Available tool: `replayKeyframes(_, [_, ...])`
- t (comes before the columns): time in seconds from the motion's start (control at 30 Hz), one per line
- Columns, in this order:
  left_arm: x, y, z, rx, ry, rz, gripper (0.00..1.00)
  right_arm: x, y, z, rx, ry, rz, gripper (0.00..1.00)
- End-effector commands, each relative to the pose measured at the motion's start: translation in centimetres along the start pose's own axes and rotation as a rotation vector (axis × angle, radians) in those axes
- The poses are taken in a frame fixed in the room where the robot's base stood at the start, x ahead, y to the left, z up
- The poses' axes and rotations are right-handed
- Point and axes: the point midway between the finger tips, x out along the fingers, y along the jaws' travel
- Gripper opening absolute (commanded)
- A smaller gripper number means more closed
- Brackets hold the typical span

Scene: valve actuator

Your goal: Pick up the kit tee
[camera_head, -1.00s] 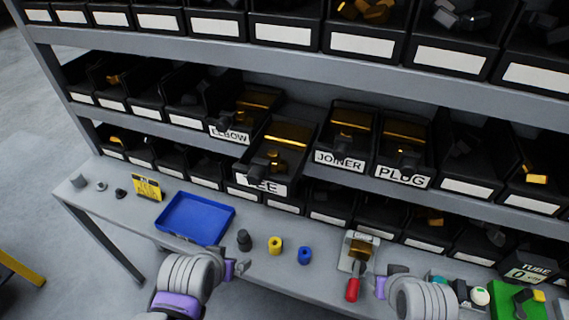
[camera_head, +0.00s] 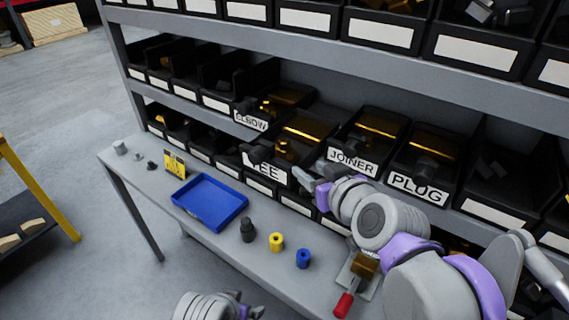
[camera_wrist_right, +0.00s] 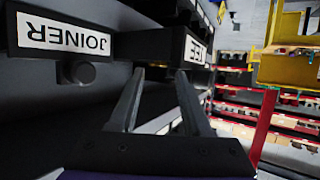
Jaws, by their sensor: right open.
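The bin labelled TEE (camera_head: 264,170) sits on the middle shelf, pulled forward of its neighbours. Brass and dark tee fittings (camera_head: 284,150) lie inside it; I cannot tell which is the kit tee. My right gripper (camera_head: 312,178) is just in front of the shelf, at the right of the TEE label. In the right wrist view its two fingers (camera_wrist_right: 160,78) are apart with nothing between them. The TEE bin (camera_wrist_right: 195,50) is close ahead there, its contents hidden. My left gripper (camera_head: 248,309) is low at the bottom edge, partly cut off; its jaws are unclear.
The JOINER bin (camera_head: 352,162) and PLUG bin (camera_head: 418,188) stand right of the TEE bin, the ELBOW bin (camera_head: 250,121) left. On the bench are a blue tray (camera_head: 210,201), small cylinders including a yellow one (camera_head: 276,241), and a red-handled fixture (camera_head: 345,303) partly behind my right arm.

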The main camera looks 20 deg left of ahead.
Motion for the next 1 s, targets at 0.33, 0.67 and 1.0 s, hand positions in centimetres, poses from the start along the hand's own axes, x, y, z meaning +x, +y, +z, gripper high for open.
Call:
replayKeyframes(0.33, [0.3,0.0,0.2,0.0,-0.002,0.0,1.0,4.3,-0.9,-2.1,-0.016,0.041,-0.009,0.48])
replayKeyframes(0.67, [0.2,0.0,0.1,0.0,-0.001,0.0,1.0,7.3,-0.8,-2.4,-0.014,0.04,-0.009,0.48])
replayKeyframes(1.0, [0.0,0.0,0.0,0.0,0.0,0.0,1.0,11.2,-0.9,-2.7,-0.015,0.039,-0.008,0.48])
